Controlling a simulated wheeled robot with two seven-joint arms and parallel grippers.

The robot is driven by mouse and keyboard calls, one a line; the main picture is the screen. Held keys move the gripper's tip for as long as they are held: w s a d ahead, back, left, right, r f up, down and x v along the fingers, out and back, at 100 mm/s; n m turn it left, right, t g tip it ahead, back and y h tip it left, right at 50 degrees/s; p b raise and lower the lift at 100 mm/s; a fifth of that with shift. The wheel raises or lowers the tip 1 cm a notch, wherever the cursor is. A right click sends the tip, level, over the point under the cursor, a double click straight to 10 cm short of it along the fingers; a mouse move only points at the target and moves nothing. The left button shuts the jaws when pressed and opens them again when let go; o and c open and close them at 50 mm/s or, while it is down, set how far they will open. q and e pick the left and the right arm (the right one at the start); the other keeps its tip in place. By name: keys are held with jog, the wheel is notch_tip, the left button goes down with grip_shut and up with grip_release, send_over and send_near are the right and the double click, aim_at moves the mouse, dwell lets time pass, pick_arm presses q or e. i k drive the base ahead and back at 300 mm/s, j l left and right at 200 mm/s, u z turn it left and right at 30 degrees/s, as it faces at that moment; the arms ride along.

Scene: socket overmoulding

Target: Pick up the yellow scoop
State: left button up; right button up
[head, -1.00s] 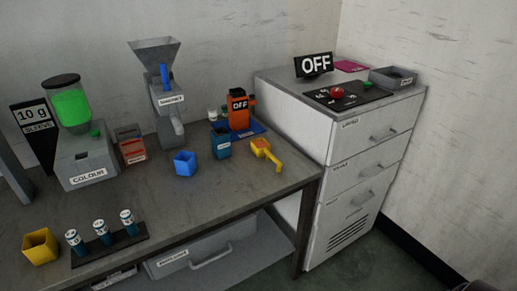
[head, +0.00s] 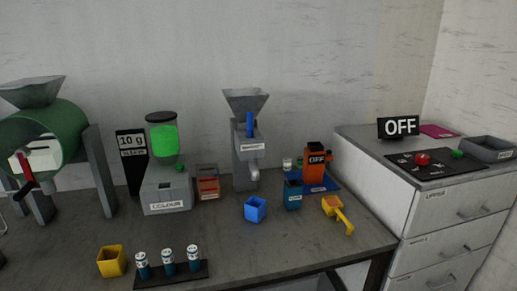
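The yellow scoop (head: 337,213) lies on the grey workbench (head: 225,235) near its right end in the head view. Its box-like cup is at the back left and its handle points toward the front right edge. It stands in front of the orange device and to the right of the dark teal container. Neither of my grippers shows in the head view.
A yellow cup (head: 112,261) and a rack of vials (head: 168,271) are at the front left. White drawers (head: 440,215) stand at the right.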

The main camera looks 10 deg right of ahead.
aim_at(339, 215)
jog(key=i+j+z, duration=0.7)
jog(key=i+j, duration=0.1)
jog(key=j, duration=0.1)
